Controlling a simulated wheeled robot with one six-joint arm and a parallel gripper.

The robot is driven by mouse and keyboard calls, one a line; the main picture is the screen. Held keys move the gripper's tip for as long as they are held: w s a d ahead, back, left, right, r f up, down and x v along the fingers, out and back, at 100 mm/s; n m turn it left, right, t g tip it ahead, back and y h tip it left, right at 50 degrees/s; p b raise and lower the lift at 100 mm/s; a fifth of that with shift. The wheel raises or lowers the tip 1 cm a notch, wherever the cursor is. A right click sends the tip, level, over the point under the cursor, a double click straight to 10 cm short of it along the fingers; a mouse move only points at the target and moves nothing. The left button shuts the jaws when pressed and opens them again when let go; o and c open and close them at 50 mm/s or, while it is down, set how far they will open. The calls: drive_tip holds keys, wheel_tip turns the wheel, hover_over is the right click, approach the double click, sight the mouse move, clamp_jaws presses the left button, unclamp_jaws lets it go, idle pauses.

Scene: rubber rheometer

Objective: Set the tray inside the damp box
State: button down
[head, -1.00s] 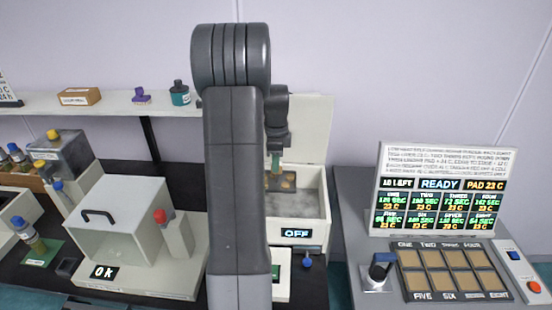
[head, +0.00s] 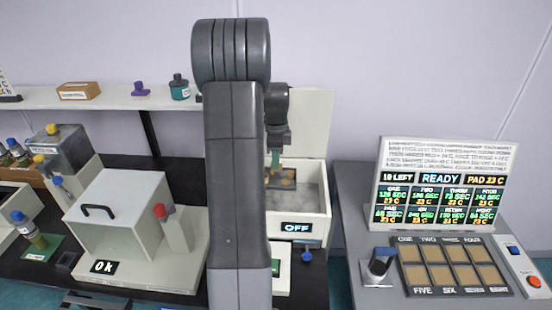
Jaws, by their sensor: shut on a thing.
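The damp box (head: 310,228) is the white open-topped box with a grey interior and a raised lid behind it (head: 308,125). A panel on its front reads OFF. My gripper (head: 275,160) points down over the box opening and is shut on a small tray (head: 284,179). The tray is dark with tan patches and is inside the outline of the box opening. I cannot tell whether it touches the box floor. My arm hides the left part of the box and some of the tray.
Several bottles stand farther left. A shelf (head: 110,102) runs behind. At right is a console with a READY screen (head: 440,182) and a pad of tan squares (head: 455,268).

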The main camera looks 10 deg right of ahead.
sight(276, 172)
drive_tip(key=shift+f+b, duration=3.65)
drive_tip(key=shift+f, duration=2.25)
drive_tip(key=c, duration=1.2)
unclamp_jaws()
drive_tip(key=shift+o, duration=0.2)
drive_tip(key=shift+r, duration=0.1)
drive_tip(key=shift+r+p, duration=2.1)
drive_tip(key=shift+r, duration=0.85)
